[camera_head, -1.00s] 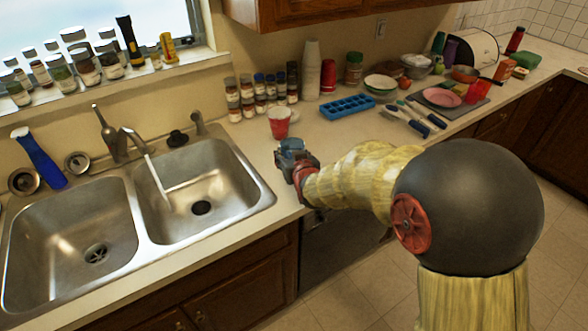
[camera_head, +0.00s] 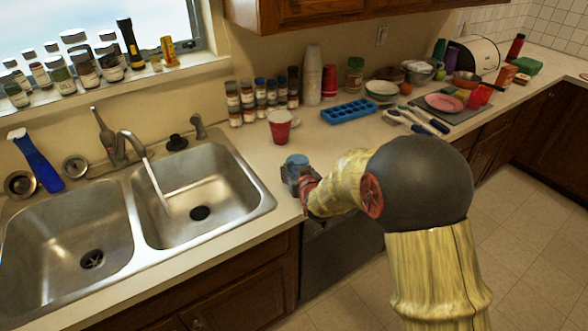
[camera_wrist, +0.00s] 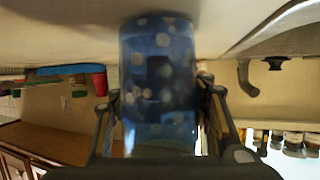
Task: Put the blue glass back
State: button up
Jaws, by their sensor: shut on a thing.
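The blue glass (camera_head: 296,160) is between the fingers of my gripper (camera_head: 299,178), over the counter's front strip just right of the sink. In the wrist view the glass (camera_wrist: 160,75) is translucent blue with pale dots and fills the middle. My gripper's fingers (camera_wrist: 160,115) flank it on both sides and are shut on it. The wrist picture is upside down, with the pale counter at the top. The glass reaches up to that counter in the picture; I cannot tell whether it touches.
A red cup (camera_head: 280,126) stands just behind the glass. Spice jars (camera_head: 262,97) and a blue ice tray (camera_head: 348,111) are farther back. The double sink (camera_head: 198,205) is to the left. Toothbrushes (camera_head: 416,120) lie to the right. Some counter between is clear.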

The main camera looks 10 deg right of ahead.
jog(key=shift+f, duration=0.1)
jog(key=o, duration=0.8)
jog(key=shift+f, duration=0.15)
jog(key=o, duration=0.8)
jog(key=shift+r, duration=0.2)
jog(key=shift+s+r, duration=0.15)
jog(key=shift+s, duration=0.05)
jog(key=p+v, duration=0.2)
jog(key=v, duration=0.9)
jog(key=shift+s+p, duration=0.25)
jog(key=shift+p, duration=0.1)
jog(key=s+r+g, duration=0.4)
jog(key=s+r, duration=0.5)
jog(key=s, duration=0.4)
jog(key=s+r+g, duration=0.1)
jog(key=s, duration=0.5)
jog(key=s+g, duration=0.2)
jog(key=s, duration=0.5)
jog(key=s+r+g, duration=0.1)
jog(key=s, duration=0.5)
jog(key=shift+s+a+r, duration=0.2)
jog(key=shift+a+r, duration=0.1)
jog(key=shift+r, duration=0.05)
